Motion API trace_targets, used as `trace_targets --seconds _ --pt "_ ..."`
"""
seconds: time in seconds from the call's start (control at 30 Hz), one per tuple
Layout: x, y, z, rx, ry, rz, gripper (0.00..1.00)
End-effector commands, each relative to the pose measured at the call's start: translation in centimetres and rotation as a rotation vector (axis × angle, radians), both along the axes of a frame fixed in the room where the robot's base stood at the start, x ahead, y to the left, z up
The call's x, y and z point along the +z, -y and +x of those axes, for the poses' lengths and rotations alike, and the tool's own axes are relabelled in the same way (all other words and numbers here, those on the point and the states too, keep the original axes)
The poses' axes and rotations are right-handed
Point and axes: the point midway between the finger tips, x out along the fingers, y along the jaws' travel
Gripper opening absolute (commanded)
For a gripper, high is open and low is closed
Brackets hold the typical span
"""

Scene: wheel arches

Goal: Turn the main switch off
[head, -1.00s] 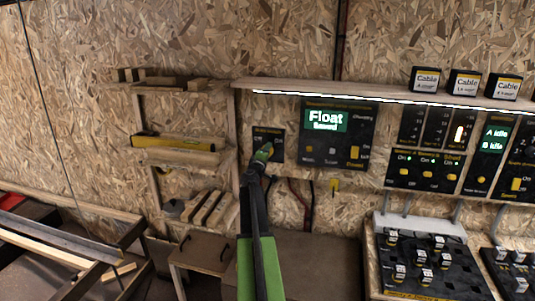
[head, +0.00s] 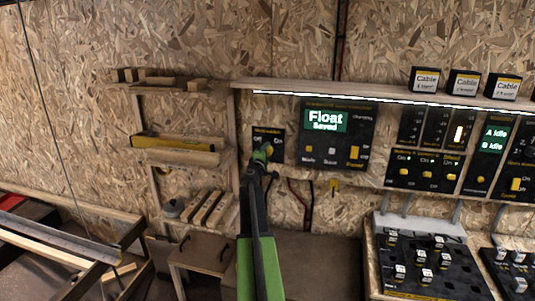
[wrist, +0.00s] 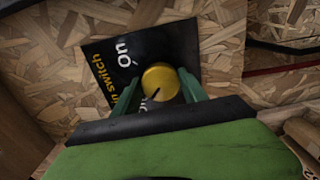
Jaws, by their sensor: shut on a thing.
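The main switch is a black panel (head: 278,152) on the wooden wall, left of the Float display. In the wrist view its panel (wrist: 182,42) is tilted and carries a white "On" and yellow letters ending in "switch". Its round yellow knob (wrist: 160,78) has a dark pointer mark toward the lower left. My gripper (head: 263,151) is at the panel and hides the knob in the head view. In the wrist view the green fingers of my gripper (wrist: 160,90) are shut on the knob, one on each side. A second label beside the knob is mostly hidden.
The Float panel (head: 340,135) with its yellow switch is close on the right. A lit shelf (head: 300,88) runs above. A wooden rack (head: 155,158) with a yellow level (head: 175,143) is on the left. More switch panels (head: 424,171) are further right.

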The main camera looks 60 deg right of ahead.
Motion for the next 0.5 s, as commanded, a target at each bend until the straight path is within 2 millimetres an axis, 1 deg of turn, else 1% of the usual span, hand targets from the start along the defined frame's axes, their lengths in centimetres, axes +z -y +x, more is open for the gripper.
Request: trace_targets --seconds 0.03,0.17,0.2,0.5 --pt "-0.05 -0.22 0.24 0.006 0.0 0.0 0.53" --pt "-0.04 -0.16 0.18 0.004 0.0 0.0 0.7" --pt "-0.03 -0.13 0.16 0.004 0.0 0.0 0.72" --pt "-0.01 -0.29 -0.02 0.002 0.0 0.0 0.72"
